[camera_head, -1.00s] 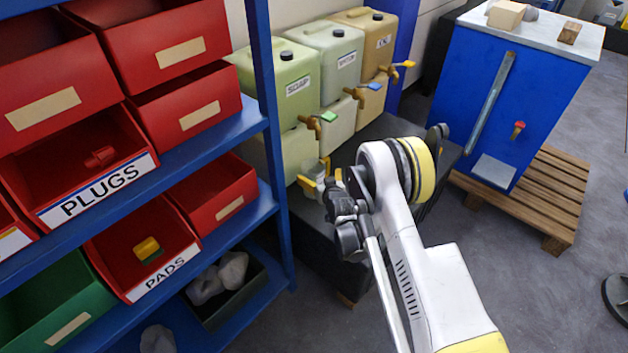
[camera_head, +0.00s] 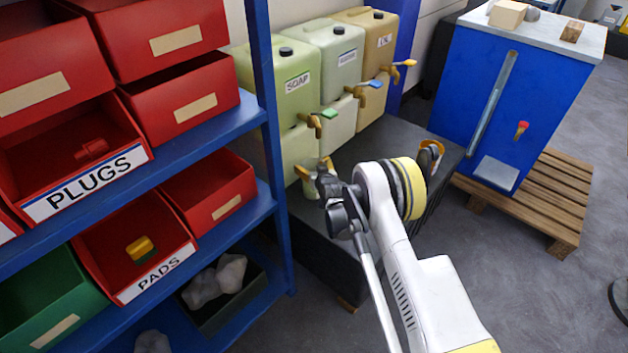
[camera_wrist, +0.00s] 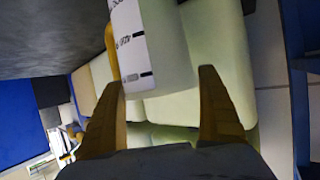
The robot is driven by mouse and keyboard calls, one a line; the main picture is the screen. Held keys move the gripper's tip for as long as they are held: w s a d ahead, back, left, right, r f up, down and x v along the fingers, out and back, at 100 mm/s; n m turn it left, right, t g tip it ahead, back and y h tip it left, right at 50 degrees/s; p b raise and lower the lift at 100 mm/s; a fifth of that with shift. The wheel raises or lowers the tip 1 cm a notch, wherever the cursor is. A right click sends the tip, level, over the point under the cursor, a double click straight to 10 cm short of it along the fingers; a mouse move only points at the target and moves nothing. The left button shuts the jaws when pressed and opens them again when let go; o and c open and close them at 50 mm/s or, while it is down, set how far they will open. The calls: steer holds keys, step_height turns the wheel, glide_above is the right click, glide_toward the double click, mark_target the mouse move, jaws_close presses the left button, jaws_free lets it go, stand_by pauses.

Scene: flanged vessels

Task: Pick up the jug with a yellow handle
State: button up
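In the wrist view a pale, translucent jug (camera_wrist: 165,45) hangs into the picture from the top. It carries a white scale strip with black marks, and its yellow-orange handle (camera_wrist: 110,45) curves along its left side. My gripper (camera_wrist: 163,80) is open, with one brown finger at each side of the jug's near end. I cannot tell whether either finger touches it. In the head view my gripper (camera_head: 312,176) is low in front of the soap container.
Pale containers with taps, the nearest marked soap (camera_head: 285,65), stand on a dark platform (camera_head: 350,145). A blue shelf rack (camera_head: 285,200) with red bins is at left. A blue cabinet (camera_head: 470,75) stands on a wooden pallet (camera_head: 530,210). A grey-and-orange thing (camera_head: 431,155) shows beyond my arm.

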steer(key=c, duration=0.9)
steer(key=shift+r, duration=0.1)
